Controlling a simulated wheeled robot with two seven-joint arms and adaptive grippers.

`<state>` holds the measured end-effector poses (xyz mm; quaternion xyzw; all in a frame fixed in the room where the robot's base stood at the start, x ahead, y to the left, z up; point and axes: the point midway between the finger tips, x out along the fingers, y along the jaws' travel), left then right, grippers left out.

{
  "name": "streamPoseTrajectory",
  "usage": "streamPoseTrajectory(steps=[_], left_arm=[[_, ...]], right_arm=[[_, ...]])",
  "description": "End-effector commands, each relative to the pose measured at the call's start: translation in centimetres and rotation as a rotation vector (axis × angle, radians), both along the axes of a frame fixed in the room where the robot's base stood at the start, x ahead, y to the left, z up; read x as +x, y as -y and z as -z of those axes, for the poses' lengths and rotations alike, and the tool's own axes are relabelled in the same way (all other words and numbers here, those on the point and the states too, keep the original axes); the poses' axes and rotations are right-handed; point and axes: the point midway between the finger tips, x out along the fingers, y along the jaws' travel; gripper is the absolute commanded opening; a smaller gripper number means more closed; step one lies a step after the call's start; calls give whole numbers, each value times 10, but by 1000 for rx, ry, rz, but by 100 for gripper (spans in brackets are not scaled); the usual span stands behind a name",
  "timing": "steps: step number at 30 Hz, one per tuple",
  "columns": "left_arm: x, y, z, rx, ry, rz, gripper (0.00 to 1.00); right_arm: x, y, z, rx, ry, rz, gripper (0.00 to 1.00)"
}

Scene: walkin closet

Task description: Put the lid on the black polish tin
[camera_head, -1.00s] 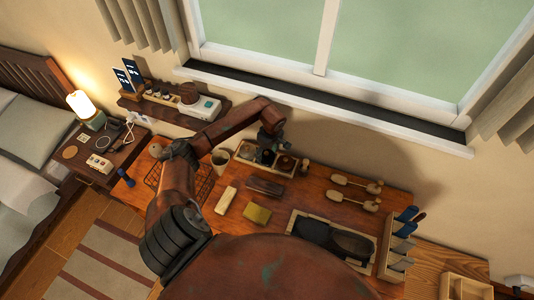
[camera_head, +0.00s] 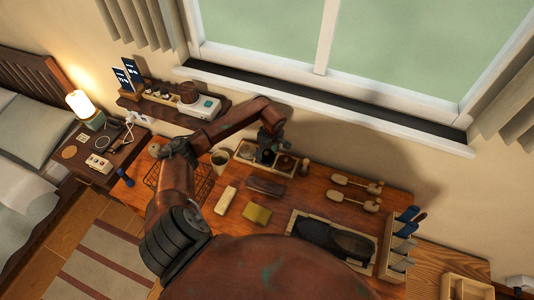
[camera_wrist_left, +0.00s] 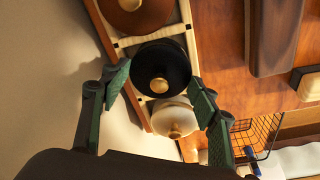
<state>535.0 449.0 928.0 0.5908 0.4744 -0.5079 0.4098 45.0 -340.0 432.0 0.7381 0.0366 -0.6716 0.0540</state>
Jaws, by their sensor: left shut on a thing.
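My left gripper (camera_wrist_left: 160,88) is shut on a black lid with a gold knob (camera_wrist_left: 158,86), its fingers on either side of the rim. In the head view my left gripper (camera_head: 268,150) is over the middle of a pale divided tray (camera_head: 243,163). In the wrist view the lid overlaps the tray's dividers (camera_wrist_left: 130,42). The black tin is hidden beneath lid and gripper, so I cannot tell whether the lid touches it. A cream lid with a knob (camera_wrist_left: 174,122) and a brown one (camera_wrist_left: 128,20) are on either side. My right gripper is not in view.
A cup (camera_head: 220,158) and wire basket (camera_head: 204,186) stand left of the tray. A dark brush (camera_head: 265,186), pale block (camera_head: 226,200) and yellow cloth (camera_head: 257,214) lie in front. Wooden shoe trees (camera_head: 357,184) lie to the right. The window wall is close behind.

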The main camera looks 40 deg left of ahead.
Motion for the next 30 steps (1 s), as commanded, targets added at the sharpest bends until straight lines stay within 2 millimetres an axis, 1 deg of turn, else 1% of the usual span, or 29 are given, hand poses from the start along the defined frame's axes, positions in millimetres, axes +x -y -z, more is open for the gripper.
streamPoseTrajectory(steps=[6,16,29,30], left_arm=[[0,0,0,0,0,0,42],[0,0,1,0,0,0,42],[0,0,1,0,0,0,42],[0,0,1,0,0,0,58]], right_arm=[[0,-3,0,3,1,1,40],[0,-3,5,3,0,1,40],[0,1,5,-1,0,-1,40],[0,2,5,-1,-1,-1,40]])
